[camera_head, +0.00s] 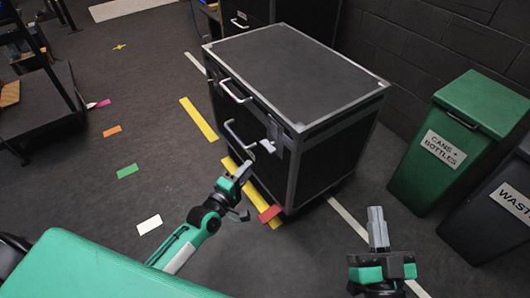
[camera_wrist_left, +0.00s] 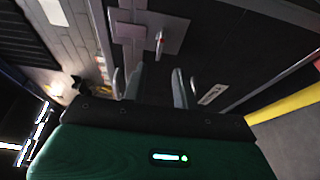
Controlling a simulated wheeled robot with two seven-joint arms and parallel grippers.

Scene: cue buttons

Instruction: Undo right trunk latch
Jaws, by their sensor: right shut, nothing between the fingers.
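The trunk (camera_head: 295,65) is a black case with silver metal edges, standing in the middle of the head view. The right trunk latch (camera_head: 274,133) is a grey plate on its front near the right corner. In the left wrist view the latch plate (camera_wrist_left: 125,32) carries a small lever (camera_wrist_left: 160,42) with a red spot. My left gripper (camera_head: 246,168) is just below and in front of the latch, apart from it. Its two fingers (camera_wrist_left: 155,85) stand open with nothing between them. My right gripper (camera_head: 376,212) is shut and empty, right of the trunk's front corner.
Metal handles (camera_head: 236,91) sit on the trunk's front. A green bin (camera_head: 455,130) labelled cans and bottles and a dark waste bin (camera_head: 505,210) stand at the right. Yellow tape (camera_head: 198,118) and coloured strips mark the floor. Open floor lies to the left.

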